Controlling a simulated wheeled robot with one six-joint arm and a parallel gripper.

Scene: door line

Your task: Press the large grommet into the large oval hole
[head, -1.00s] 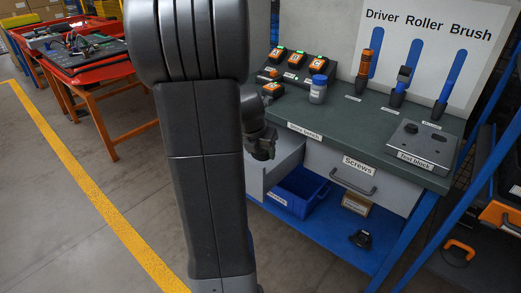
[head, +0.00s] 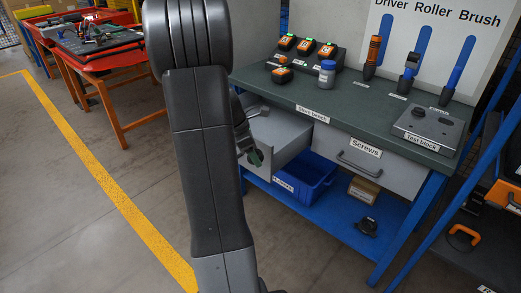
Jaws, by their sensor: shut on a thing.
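My gripper (head: 254,157) shows small and partly hidden behind my arm, in front of the open drawer at the left end of the bench. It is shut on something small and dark. The picture is too small to tell whether this is the large grommet or another part. The grey test block (head: 430,129) lies on the right end of the bench top. Two dark round or oval spots show on its top; I cannot tell whether they are holes or fitted parts. No oval hole can be made out for certain. My gripper is well to the left of the block and lower.
The open drawer (head: 284,132) sticks out from the bench (head: 345,111). The shut Screws drawer (head: 365,160) is beside it. A blue bin (head: 305,178) stands on the lower shelf. Orange-black devices, a jar (head: 327,72) and hanging tools line the back. Floor at left is free.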

